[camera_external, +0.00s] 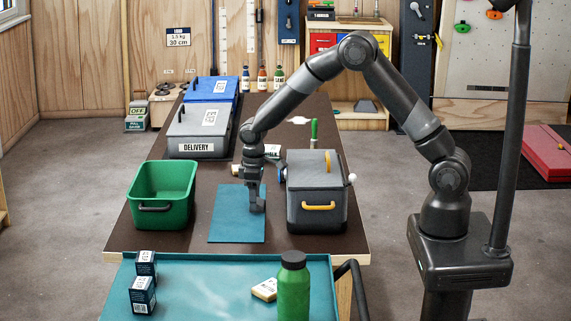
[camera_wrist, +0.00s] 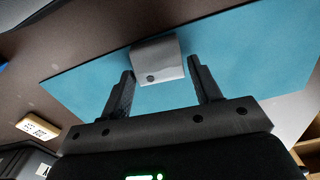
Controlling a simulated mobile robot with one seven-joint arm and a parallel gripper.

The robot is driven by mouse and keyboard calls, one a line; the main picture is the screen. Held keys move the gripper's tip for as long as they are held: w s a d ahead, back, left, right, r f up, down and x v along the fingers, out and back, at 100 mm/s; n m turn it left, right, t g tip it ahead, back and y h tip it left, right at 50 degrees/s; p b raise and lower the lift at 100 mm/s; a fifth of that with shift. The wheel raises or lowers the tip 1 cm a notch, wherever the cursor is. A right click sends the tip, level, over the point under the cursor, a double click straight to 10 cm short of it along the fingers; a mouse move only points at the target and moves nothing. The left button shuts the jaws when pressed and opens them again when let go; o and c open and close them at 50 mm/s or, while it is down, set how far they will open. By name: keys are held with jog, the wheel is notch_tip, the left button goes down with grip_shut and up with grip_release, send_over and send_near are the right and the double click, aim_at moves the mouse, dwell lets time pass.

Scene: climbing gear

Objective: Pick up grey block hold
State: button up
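The grey block hold (camera_wrist: 158,58) lies on the blue mat (camera_wrist: 85,80) in the wrist view. It is a small pale grey block with a dark round hole in its face. My gripper (camera_wrist: 161,66) is open, with one dark finger on each side of the hold and a visible gap on both sides. The hold sits at the level of the fingertips. In the external view my gripper (camera_external: 257,207) points down over the right part of the blue mat (camera_external: 228,222), and it and the hold are hard to tell apart there.
A green bin (camera_external: 163,197) stands left of the mat. A grey box with yellow handles (camera_external: 317,197) stands close on the right. The grey delivery box (camera_external: 198,131) and a blue-lidded box (camera_external: 211,88) are behind. A teal cart (camera_external: 210,285) with a green bottle (camera_external: 294,290) stands in front.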

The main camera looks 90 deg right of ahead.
jog(key=c, duration=0.7)
jog(key=shift+o, duration=0.2)
